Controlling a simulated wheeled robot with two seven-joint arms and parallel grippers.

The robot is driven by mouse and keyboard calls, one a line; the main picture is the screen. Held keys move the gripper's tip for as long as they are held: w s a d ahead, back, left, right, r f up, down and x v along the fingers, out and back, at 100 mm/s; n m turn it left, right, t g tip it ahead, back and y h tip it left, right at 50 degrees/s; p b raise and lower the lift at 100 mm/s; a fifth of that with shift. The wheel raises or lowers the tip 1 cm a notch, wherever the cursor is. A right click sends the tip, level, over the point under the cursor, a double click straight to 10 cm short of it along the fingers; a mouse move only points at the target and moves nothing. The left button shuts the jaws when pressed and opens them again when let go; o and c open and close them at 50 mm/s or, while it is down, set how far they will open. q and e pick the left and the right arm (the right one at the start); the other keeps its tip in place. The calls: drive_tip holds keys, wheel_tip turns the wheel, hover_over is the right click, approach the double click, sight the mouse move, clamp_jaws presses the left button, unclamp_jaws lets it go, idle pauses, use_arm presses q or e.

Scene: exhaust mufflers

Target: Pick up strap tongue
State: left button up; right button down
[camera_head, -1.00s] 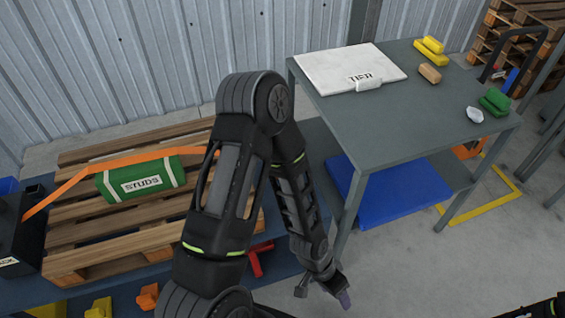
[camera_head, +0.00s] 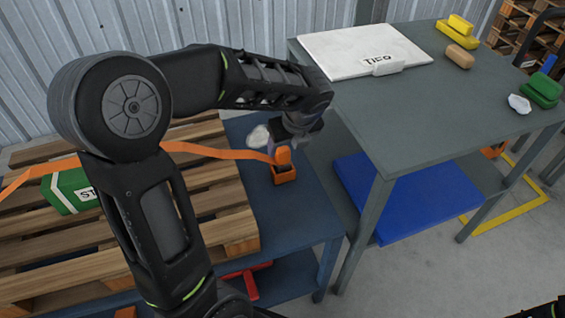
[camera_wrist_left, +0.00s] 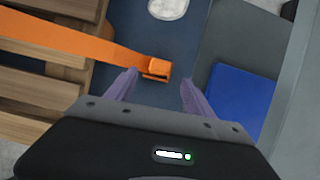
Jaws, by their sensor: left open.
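In the left wrist view, the tongue (camera_wrist_left: 158,67) appears between and slightly beyond the two open purple fingertips (camera_wrist_left: 159,77). I cannot tell whether the fingers touch it.
A white lump (camera_head: 259,137) lies on the blue table behind the tongue. The pallet (camera_head: 235,225) is close on the left. A grey table (camera_head: 430,110) with a white board (camera_head: 350,50) and several small items stands to the right, above a blue slab (camera_head: 400,200).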

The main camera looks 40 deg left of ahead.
sight(283, 156)
use_arm(q)
drive_tip(key=shift+x, duration=1.25)
drive_tip(key=shift+b+x, duration=0.95)
drive_tip(key=shift+x, duration=1.7)
drive_tip(key=shift+c, duration=0.4)
clamp_jaws()
